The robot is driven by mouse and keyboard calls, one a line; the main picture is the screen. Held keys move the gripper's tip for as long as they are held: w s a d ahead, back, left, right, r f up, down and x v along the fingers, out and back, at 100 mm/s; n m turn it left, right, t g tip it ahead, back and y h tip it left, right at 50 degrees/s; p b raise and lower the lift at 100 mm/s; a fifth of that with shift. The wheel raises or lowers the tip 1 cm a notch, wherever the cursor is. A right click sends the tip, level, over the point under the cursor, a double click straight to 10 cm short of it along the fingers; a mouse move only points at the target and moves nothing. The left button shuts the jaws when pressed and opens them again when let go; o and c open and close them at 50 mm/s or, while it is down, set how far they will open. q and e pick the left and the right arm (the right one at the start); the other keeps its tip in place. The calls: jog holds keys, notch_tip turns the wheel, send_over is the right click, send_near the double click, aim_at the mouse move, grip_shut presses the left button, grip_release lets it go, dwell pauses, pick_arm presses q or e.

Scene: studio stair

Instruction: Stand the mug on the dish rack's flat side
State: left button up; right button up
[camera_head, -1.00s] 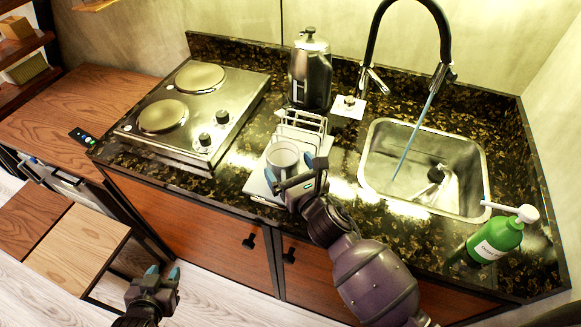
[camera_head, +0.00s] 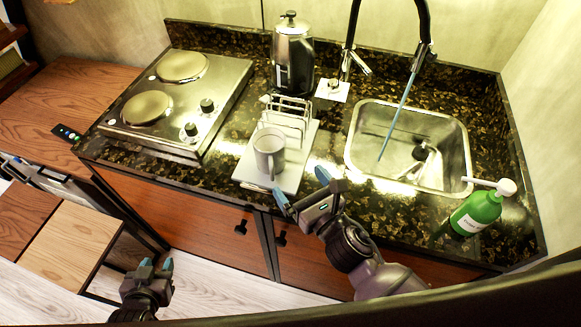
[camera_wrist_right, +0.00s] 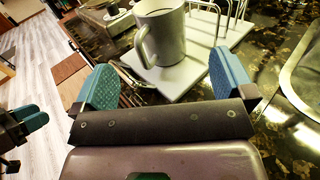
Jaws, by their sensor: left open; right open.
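The light grey mug (camera_head: 269,152) stands upright on the flat white side of the dish rack (camera_head: 293,165), in front of the rack's wire slots. The mug also shows in the right wrist view (camera_wrist_right: 162,35), its handle toward the camera. My right gripper (camera_head: 300,190) is open and empty, in front of the mug and apart from it. In the right wrist view its blue fingertips (camera_wrist_right: 160,82) stand wide apart with nothing between them. My left gripper (camera_head: 152,268) is open and empty, low over the floor at the left.
A two-plate hob (camera_head: 178,98) stands left of the rack. A metal kettle (camera_head: 293,60) is behind it. The sink (camera_head: 410,145) with a black tap and a green soap bottle (camera_head: 477,212) are to the right. The counter's front edge lies below the rack.

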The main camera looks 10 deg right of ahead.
jog(key=shift+v, duration=1)
